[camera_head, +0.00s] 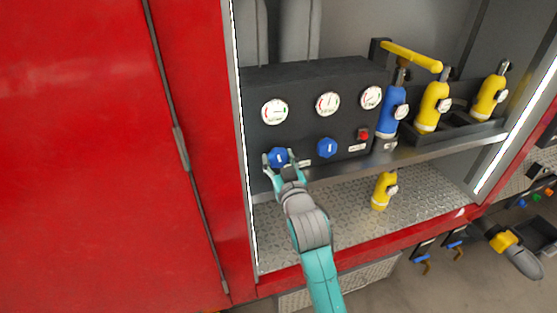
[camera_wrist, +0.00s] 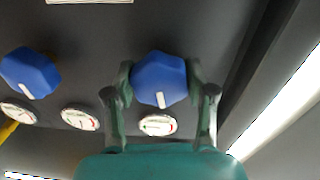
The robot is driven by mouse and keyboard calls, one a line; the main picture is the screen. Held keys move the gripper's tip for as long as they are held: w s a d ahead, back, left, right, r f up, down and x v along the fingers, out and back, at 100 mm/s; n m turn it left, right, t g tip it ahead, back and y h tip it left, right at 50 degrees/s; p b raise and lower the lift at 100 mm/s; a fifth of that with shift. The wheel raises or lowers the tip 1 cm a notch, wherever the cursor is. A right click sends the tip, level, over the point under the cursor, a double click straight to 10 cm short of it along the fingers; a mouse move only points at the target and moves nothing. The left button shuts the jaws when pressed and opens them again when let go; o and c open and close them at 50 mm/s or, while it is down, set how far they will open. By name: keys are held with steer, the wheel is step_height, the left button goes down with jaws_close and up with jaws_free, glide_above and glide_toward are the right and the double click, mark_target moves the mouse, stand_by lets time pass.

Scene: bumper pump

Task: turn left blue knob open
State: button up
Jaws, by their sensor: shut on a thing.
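The left blue knob (camera_head: 277,157) is on the front of the dark panel (camera_head: 305,125), below the left gauge. My gripper (camera_head: 280,166) is at this knob, with one finger on each side of it. In the wrist view the same knob (camera_wrist: 159,79) sits between the two fingers of my gripper (camera_wrist: 161,85), which is shut on it. The knob's white mark points down and slightly to the right in the wrist view. In the head view the fingers partly cover the knob.
A second blue knob (camera_head: 327,148) and a red switch (camera_head: 363,134) are to the right on the panel. Three white gauges (camera_head: 275,111) are above. Yellow and blue tools (camera_head: 433,104) stand on the shelf at right. The red cabinet wall (camera_head: 190,110) is close on the left.

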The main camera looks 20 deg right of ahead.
steer(key=n, duration=0.4)
steer(key=shift+n, duration=0.4)
steer(key=n, duration=0.4)
steer(key=shift+d+n, duration=0.1)
steer(key=shift+n, duration=0.2)
steer(key=n+y, duration=0.1)
steer(key=n, duration=0.3)
steer(key=shift+n, duration=2.6)
steer(key=o, duration=1.2)
steer(key=shift+r, duration=0.1)
steer(key=shift+c, duration=0.2)
steer(key=shift+s, duration=0.15)
steer(key=s, duration=1.1)
steer(key=shift+s+d+f, duration=0.15)
steer(key=shift+s+f, duration=0.2)
